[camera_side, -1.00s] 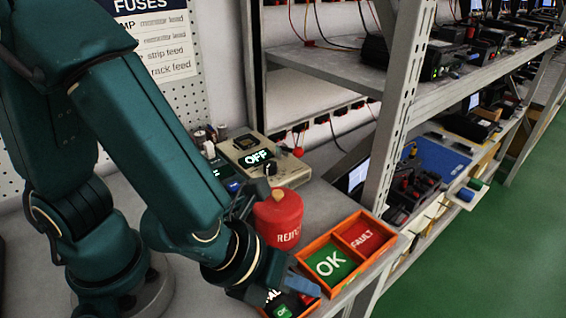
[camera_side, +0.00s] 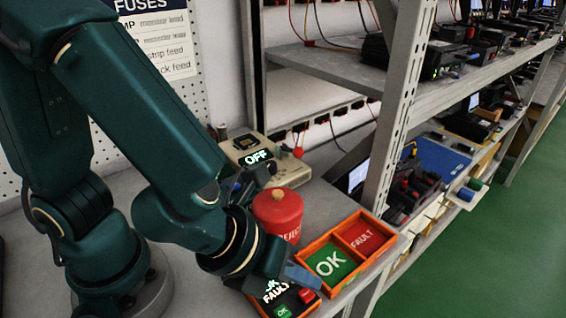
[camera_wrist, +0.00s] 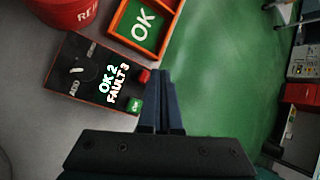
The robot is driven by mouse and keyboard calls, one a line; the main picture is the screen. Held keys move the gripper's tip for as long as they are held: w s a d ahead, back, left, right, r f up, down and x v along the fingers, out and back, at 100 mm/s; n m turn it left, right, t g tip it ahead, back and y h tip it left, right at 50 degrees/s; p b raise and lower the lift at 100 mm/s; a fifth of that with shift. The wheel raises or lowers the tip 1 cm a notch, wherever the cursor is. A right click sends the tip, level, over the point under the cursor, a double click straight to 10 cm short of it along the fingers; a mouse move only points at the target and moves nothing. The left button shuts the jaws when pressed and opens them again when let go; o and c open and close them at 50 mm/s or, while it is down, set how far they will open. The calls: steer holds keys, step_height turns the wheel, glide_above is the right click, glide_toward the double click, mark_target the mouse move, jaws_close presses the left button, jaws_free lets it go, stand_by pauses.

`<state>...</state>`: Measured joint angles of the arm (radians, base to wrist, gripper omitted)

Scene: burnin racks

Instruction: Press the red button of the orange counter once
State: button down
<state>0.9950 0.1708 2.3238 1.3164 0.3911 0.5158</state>
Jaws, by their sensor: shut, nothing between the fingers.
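The orange-edged counter (camera_wrist: 75,75) lies on the bench, its black face showing OK 2 and FAULT 3 in the wrist view. Its red button (camera_wrist: 144,76) and green button (camera_wrist: 135,105) sit along its edge nearest my gripper (camera_wrist: 160,75). In the side view the counter (camera_side: 275,290) is partly hidden by my wrist, and its red button (camera_side: 307,296) shows below my fingers. My gripper (camera_side: 300,275) is shut and empty. In the wrist view its fingertips appear just right of the red button; I cannot tell whether they touch it.
An orange two-part tray (camera_side: 322,246) with OK and FAULT compartments stands close beside the counter. A red REJECT bin (camera_side: 278,214) and a beige device (camera_side: 287,172) reading OFF stand behind. A grey shelf post (camera_side: 395,110) rises to the right.

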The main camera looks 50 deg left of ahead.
mark_target(302, 292)
steer(key=shift+r, duration=2.35)
steer(key=shift+w+a, duration=0.25)
steer(key=w+a+r+n+t+y, duration=0.1)
steer(key=a+r+n+y, duration=0.15)
steer(key=a+n, duration=0.45)
steer(key=w+a+r+n+y, duration=0.1)
steer(key=a+r+n, duration=0.2)
steer(key=a+n, duration=0.35)
steer(key=s+n+g, duration=0.2)
steer(key=s+n, duration=0.5)
steer(key=n, duration=1)
steer(key=shift+a+f+h, duration=0.3)
steer(key=shift+a+h, duration=0.05)
steer(key=shift+h, duration=0.1)
steer(key=shift+s+n, duration=0.1)
steer(key=shift+n, duration=0.15)
